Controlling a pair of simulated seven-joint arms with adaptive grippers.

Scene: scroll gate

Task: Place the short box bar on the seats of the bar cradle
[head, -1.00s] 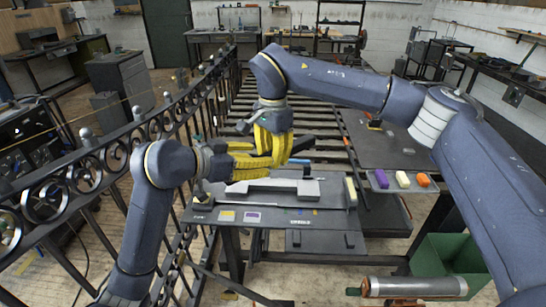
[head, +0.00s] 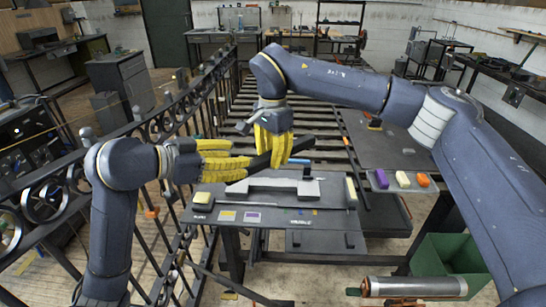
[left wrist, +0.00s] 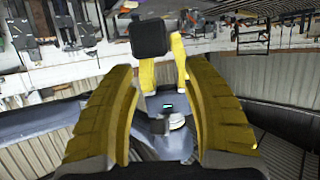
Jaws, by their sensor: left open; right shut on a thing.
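The short box bar (head: 262,163) is dark and square-ended, held tilted above the work table. My right gripper (head: 272,150) is shut on it near its middle. The bar's square end (left wrist: 152,37) shows in the left wrist view, with the yellow right fingers (left wrist: 166,70) behind it. My left gripper (head: 240,160) is open and empty, left of the bar; in the left wrist view its two fingers (left wrist: 160,95) stand wide apart with the bar end beyond them.
The dark work table (head: 270,217) carries small labels and a pale block (head: 351,192) at its right. A shelf at the right holds purple, cream and orange blocks (head: 403,179). A black scroll railing (head: 150,135) runs along the left. A green bin (head: 450,262) stands at lower right.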

